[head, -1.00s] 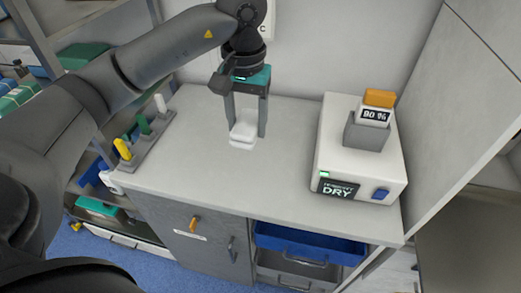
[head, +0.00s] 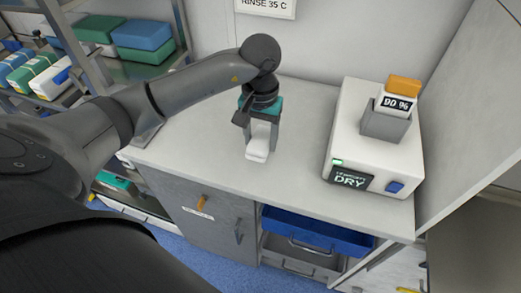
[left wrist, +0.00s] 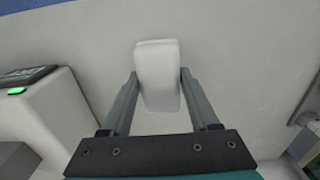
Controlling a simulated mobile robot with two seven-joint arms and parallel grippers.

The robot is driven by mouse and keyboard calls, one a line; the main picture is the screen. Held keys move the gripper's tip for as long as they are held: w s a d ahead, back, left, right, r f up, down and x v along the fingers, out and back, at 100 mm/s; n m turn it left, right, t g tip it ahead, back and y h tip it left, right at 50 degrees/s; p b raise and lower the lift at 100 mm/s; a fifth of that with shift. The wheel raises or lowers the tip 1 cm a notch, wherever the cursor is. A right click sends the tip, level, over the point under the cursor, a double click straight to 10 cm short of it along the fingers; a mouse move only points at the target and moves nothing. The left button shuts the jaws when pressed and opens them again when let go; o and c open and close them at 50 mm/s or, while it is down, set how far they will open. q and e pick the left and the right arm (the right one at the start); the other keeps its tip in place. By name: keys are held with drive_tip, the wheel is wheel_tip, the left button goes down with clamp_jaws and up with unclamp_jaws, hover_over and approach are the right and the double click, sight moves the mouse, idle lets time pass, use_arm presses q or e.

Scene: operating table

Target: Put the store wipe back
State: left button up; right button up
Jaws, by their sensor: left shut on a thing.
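The store wipe (head: 257,153), a folded white pad, is between the fingers of my left gripper (head: 260,146) over the white counter (head: 205,143). In the left wrist view the wipe (left wrist: 158,72) sits between the two grey fingers of my left gripper (left wrist: 157,92), which is shut on it. I cannot tell whether the wipe touches the counter or is just above it. My right gripper is not in view.
A white box reading DRY (head: 345,145) stands on the counter's right, with a 90 % meter in a grey holder (head: 386,124). Below are a blue drawer (head: 318,233) and a grey cabinet door (head: 215,225). Shelves with boxes (head: 140,33) stand at left.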

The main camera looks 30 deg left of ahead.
sight(261, 139)
use_arm(q)
drive_tip(key=shift+f, duration=2.2)
drive_tip(key=shift+f+b, duration=0.2)
drive_tip(key=shift+b, duration=0.2)
drive_tip(key=o, duration=1.3)
drive_tip(key=shift+r, duration=0.15)
wheel_tip(261, 139, up, 12)
drive_tip(key=shift+r+p, duration=0.1)
drive_tip(key=shift+p, duration=0.45)
